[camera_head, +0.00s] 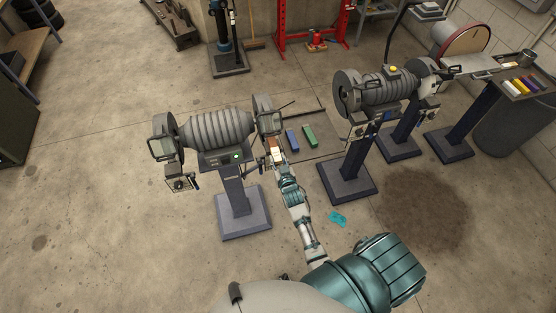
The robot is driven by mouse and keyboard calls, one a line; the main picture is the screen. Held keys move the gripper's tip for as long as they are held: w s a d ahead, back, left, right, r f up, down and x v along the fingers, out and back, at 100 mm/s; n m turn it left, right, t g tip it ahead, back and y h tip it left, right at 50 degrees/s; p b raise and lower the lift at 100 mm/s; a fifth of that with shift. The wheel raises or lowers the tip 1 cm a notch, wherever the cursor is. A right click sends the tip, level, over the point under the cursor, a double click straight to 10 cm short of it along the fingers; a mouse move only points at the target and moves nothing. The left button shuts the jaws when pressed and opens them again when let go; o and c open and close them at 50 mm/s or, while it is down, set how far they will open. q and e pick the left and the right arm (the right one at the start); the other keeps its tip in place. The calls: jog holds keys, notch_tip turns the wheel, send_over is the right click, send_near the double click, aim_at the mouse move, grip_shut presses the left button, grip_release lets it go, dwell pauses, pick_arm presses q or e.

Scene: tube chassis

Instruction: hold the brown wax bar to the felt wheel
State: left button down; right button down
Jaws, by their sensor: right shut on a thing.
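A grey ribbed grinding and buffing machine (217,130) stands on a pedestal at left centre, with a green light on its front. A round wheel or guard shows at its left end (164,137) and another at its right end (263,106); I cannot tell which is felt. My right gripper (274,157) is shut on a small bar, brown at its upper part (274,143), just below and in front of the right-end wheel. I cannot tell whether the bar touches the wheel. The gripper hides part of the bar. My left gripper is not in view.
A second machine (385,90) stands to the right. The floor at left is clear.

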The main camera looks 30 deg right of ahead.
jog(key=shift+f+p+v, duration=0.1)
jog(key=shift+p+v, duration=0.35)
jog(key=shift+v, duration=0.25)
jog(key=shift+f+p+v, duration=0.15)
jog(key=shift+p+v, duration=0.25)
jog(key=shift+v, duration=0.35)
jog(key=shift+s+a+f, duration=0.1)
jog(key=shift+s+a, duration=0.1)
jog(key=shift+s, duration=0.65)
jog(key=shift+s+a+r, duration=0.1)
jog(key=shift+s+a, duration=0.1)
jog(key=shift+s, duration=0.65)
jog(key=shift+s+a+f, duration=0.1)
jog(key=shift+s+a, duration=0.1)
jog(key=shift+s, duration=0.65)
jog(key=shift+w, duration=0.1)
jog(key=a+r+n+y+b, duration=0.2)
jog(key=a+r+y+b, duration=0.1)
jog(key=a+r+b, duration=0.5)
jog(key=shift+w+a+r+n+y+b, duration=0.3)
jog(key=shift+a+r+b, duration=0.1)
jog(key=shift+a+b, duration=0.5)
